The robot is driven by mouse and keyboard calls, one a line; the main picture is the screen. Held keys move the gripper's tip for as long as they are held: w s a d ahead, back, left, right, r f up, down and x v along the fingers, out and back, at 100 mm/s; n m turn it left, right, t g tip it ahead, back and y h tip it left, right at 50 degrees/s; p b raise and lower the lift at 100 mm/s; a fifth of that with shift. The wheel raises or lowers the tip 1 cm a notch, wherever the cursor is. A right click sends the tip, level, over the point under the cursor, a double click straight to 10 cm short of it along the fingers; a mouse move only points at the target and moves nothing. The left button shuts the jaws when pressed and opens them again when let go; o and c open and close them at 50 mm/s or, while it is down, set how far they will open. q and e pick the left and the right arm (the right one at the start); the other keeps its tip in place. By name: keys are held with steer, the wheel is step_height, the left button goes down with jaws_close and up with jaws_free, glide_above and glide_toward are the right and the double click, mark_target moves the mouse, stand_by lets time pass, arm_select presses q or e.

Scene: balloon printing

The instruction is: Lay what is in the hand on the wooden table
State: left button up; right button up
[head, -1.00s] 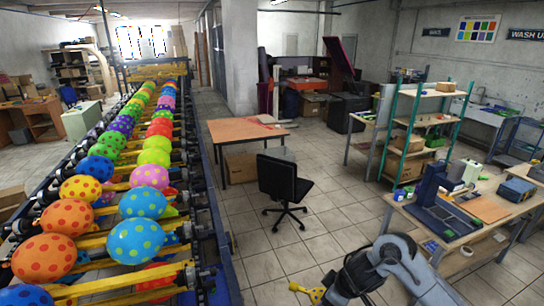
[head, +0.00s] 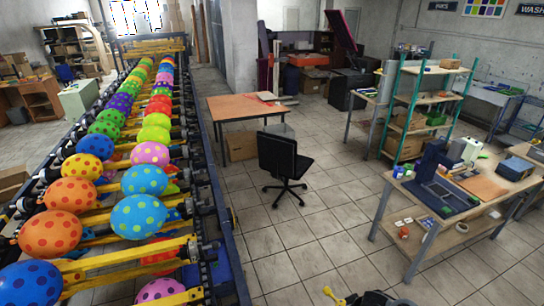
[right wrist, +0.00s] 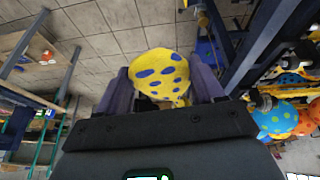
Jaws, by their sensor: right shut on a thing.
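A yellow balloon with blue dots (right wrist: 160,72) is held between the two fingers of my right gripper (right wrist: 161,84) in the right wrist view. The gripper is shut on it, with tiled floor behind. In the head view only a bit of yellow, likely the balloon (head: 333,296), and part of my dark right gripper show at the bottom edge. A wooden table (head: 235,106) with an orange-brown top stands at the back centre, well away from the gripper. My left gripper is not in view.
A black office chair (head: 283,160) stands before the table. A wood-topped workbench (head: 398,190) with a blue device is at the right. A conveyor rack (head: 215,190) of spotted balloons runs along the left. Tiled floor (head: 320,215) between them is open.

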steer(key=s+d+f+m+h, duration=0.1)
steer(key=s+d+f, duration=0.2)
steer(key=d, duration=0.2)
steer(key=s+d+f+m, duration=0.1)
steer(key=s+d+f, duration=0.2)
steer(key=d, duration=0.3)
steer(key=s+d+r+m+h, duration=0.1)
steer(key=s+d+r+m, duration=0.25)
steer(key=s+d, duration=0.5)
steer(key=w+a+r+n, duration=0.1)
steer(key=w+a+r, duration=0.1)
steer(key=a, duration=0.6)
steer(key=w+a+r+n, duration=0.1)
steer(key=w+a+r, duration=0.15)
steer(key=a, duration=0.55)
steer(key=s+a+r, duration=0.2)
steer(key=a+r, duration=0.1)
steer(key=r, duration=0.3)
steer(key=s+a+r+m, duration=0.1)
steer(key=s+a+r, duration=0.1)
steer(key=a+r, duration=0.2)
steer(key=shift+v, duration=1.25)
steer(key=shift+w+a, duration=0.1)
steer(key=shift+w, duration=0.05)
